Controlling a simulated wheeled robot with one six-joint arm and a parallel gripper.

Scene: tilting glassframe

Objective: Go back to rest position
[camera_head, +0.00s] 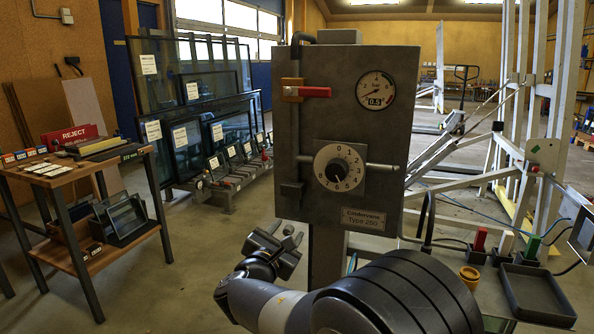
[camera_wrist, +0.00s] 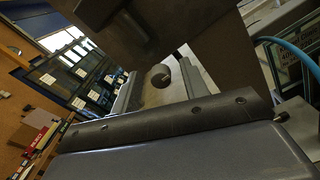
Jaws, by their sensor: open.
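My gripper (camera_head: 286,234) is in the head view at the lower middle, in front of the lower part of a grey control box. Its fingers point up and are apart, with nothing seen between them. My arm fills the bottom of the head view and hides part of the floor and the box's post. The grey control box (camera_head: 345,110) has a red-handled lever (camera_head: 313,92), a round gauge (camera_head: 375,91) and a numbered dial (camera_head: 339,168). In the wrist view, a large grey gripper part (camera_wrist: 190,150) crosses the lower half, close to the camera.
A wooden trolley (camera_head: 72,173) with a red REJECT sign (camera_head: 70,135) stands at the left. Framed glass panes (camera_head: 190,140) lean on a rack behind. Floor shows at lower left.

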